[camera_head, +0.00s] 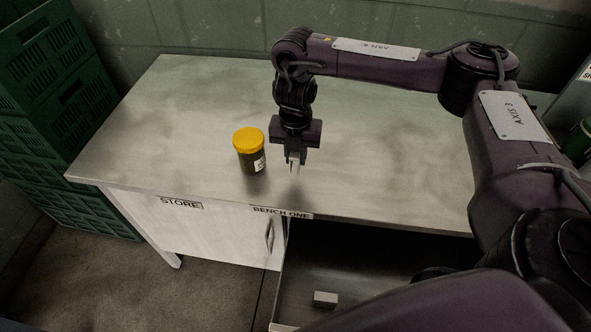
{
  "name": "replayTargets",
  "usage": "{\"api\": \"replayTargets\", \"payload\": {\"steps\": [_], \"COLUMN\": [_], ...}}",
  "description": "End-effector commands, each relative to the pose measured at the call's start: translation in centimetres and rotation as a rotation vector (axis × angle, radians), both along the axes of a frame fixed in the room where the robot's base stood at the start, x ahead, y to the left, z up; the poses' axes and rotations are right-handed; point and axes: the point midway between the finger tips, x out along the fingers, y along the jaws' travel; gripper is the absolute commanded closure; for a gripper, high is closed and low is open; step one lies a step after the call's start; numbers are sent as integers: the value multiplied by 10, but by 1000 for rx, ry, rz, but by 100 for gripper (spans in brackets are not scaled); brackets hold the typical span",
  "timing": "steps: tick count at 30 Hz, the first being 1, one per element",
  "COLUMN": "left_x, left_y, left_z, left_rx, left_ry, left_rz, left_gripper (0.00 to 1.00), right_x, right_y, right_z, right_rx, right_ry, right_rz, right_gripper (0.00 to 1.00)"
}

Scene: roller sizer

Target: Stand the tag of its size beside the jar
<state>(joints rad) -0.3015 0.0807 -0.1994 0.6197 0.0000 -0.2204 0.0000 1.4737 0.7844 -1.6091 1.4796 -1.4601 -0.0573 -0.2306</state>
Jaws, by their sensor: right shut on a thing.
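The jar (249,157) stands upright on the bench top, with a yellow lid, a dark body and a white label on its right side. My right gripper (295,160) points down just to the right of the jar, apart from it. It is shut on a small pale tag (294,166), held upright close to the bench top. I cannot tell whether the tag touches the bench, and its marking is not readable. Another small pale block (325,299), perhaps a tag, lies in the open drawer below. My left gripper is out of view.
The metal bench (180,105) is otherwise clear on both sides of the jar. Below its front edge are a cabinet door marked STORE (215,235) and an open drawer (300,270). Green crates (45,75) are stacked at the left, and a wall stands behind.

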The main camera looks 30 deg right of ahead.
Motion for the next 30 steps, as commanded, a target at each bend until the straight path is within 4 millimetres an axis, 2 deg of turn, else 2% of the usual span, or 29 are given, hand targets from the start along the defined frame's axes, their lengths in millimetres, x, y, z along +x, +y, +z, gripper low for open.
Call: {"api": "replayTargets", "payload": {"steps": [12,24,25,30], "left_x": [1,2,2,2], "left_y": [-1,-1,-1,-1], "left_z": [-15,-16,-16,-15], "left_rx": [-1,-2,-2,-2], "left_ry": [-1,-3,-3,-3], "left_rz": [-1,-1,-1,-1], "left_gripper": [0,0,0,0], "right_x": [0,0,0,0], "right_y": [1,0,0,0], "right_z": [-48,-52,-51,-51], "right_rx": [1,0,0,0], "right_ry": [1,-1,-1,-1], "right_rz": [-1,0,0,0], "right_gripper": [100,100,76,57]}}
